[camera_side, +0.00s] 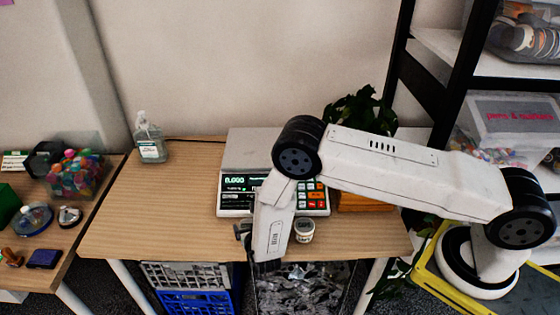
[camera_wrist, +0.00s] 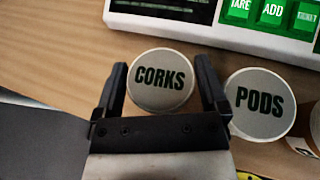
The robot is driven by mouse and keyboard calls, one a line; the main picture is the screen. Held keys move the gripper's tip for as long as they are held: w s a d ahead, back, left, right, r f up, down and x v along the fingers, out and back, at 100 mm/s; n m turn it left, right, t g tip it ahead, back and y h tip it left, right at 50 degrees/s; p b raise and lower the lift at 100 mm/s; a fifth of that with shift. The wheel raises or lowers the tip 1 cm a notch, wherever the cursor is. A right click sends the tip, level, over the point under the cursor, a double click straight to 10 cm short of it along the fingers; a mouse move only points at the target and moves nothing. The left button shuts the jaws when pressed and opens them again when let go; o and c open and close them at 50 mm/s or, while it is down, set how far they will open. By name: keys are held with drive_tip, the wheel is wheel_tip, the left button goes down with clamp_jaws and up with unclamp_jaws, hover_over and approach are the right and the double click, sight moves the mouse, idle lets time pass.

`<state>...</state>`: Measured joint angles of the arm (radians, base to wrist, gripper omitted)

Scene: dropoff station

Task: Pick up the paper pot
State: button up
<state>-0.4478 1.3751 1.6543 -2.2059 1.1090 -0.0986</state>
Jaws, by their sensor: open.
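Two round pots show their pale grey lids in the wrist view, one marked CORKS (camera_wrist: 162,80) and one marked PODS (camera_wrist: 260,103). A third pot (camera_wrist: 307,135) is cut off at the right edge, with an orange patch on it. No lid reads "paper". My gripper (camera_wrist: 160,66) is open, its dark fingers on either side of the CORKS lid. I cannot tell the height of the fingers over it. In the side view a small white pot (camera_side: 304,230) stands right of my wrist, and my arm hides the others.
A scale with a keypad (camera_side: 235,208) stands behind the pots. A clear pump bottle (camera_side: 150,140) is at the back left of the wooden table (camera_side: 150,205), whose left part is clear. Orange boxes (camera_side: 362,202) and a plant (camera_side: 360,112) are at right. Crates (camera_side: 190,275) sit below.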

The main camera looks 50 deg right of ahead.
drive_tip(key=c, duration=1.2)
drive_tip(key=shift+o, duration=0.2)
drive_tip(key=shift+r, duration=0.15)
drive_tip(key=shift+r, duration=1)
drive_tip(key=s+d+r, duration=0.2)
drive_tip(key=s+r, duration=0.8)
drive_tip(key=s, duration=0.3)
drive_tip(key=shift+s+r, duration=0.4)
